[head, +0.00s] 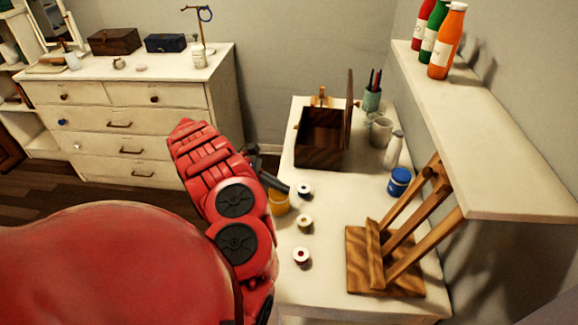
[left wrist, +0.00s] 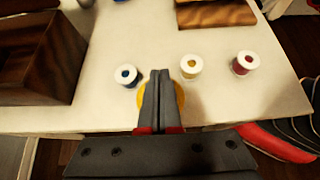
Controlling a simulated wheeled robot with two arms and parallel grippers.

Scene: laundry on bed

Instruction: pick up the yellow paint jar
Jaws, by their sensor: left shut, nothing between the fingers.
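The yellow paint jar (head: 279,203) stands near the left edge of the white table (head: 333,230), partly hidden by my left arm and gripper. My left gripper (head: 282,187) is beside and above it, with its dark fingers shut and empty. In the left wrist view the shut fingers (left wrist: 160,76) cover most of the jar, and only yellow edges of it (left wrist: 180,96) show on both sides. I cannot tell if the fingers touch it. My right gripper is in neither view.
Spools with blue (head: 304,190), yellow (head: 304,223) and red (head: 301,257) centres stand close by. A blue jar (head: 399,182), an open wooden box (head: 320,137) and a wooden easel (head: 385,275) share the table. A shelf (head: 490,150) overhangs the right.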

